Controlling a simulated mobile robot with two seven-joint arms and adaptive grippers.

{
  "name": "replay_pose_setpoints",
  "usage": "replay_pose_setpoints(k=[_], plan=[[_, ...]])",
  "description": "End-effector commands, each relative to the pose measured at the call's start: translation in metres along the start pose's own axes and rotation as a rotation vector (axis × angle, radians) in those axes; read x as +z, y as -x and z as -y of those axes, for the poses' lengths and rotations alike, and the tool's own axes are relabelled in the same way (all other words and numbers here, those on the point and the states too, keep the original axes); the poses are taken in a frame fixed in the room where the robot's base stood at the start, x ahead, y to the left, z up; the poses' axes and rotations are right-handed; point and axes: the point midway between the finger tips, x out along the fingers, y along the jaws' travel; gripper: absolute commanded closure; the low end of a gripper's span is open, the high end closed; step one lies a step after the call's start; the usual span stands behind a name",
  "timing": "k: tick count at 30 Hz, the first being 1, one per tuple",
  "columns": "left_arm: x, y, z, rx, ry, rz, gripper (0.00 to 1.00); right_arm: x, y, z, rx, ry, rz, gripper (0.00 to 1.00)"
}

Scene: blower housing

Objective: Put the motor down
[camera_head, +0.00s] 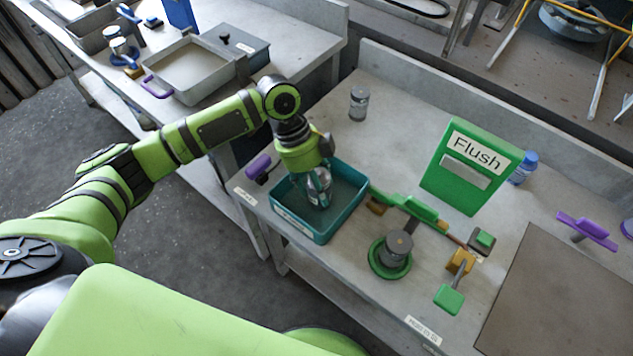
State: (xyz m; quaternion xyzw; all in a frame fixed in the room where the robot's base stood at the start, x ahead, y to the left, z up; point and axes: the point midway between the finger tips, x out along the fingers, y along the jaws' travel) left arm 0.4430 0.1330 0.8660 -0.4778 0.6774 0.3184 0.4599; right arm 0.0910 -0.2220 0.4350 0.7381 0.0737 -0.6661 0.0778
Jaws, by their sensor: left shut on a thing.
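My left gripper (319,192) points down into the teal tray (290,222) at the front left of the workbench. It is shut on the motor, which is mostly hidden by the fingers, so I cannot tell whether it touches the tray floor. The rest of the tray looks empty. My right gripper is not in view.
A dark grey cylinder (398,243) stands on a green round base right of the tray. Behind are a green "Flush" panel (470,168), a blue-capped bottle (523,168) and a small grey canister (359,103). A purple handle (258,166) sits left of the tray.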

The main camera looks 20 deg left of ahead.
Motion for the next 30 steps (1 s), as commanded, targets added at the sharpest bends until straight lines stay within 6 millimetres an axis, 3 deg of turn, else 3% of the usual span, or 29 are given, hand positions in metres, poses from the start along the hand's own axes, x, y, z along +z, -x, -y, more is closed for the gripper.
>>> replay_pose_setpoints(k=[4, 5, 6, 20, 30], plan=[[0.000, -0.002, -0.001, 0.002, 0.000, 0.001, 0.93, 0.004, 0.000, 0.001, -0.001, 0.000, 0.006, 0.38], [0.001, -0.003, -0.001, 0.005, 0.001, 0.002, 0.33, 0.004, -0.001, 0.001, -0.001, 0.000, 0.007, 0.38], [0.001, -0.003, -0.001, 0.005, 0.002, 0.002, 0.20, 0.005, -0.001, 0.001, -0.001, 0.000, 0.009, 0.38], [0.001, 0.006, 0.000, 0.001, 0.002, 0.003, 0.20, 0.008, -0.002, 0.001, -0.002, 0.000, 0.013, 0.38], [0.002, 0.073, 0.001, -0.003, 0.001, 0.003, 0.20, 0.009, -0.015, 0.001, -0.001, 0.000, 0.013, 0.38]])
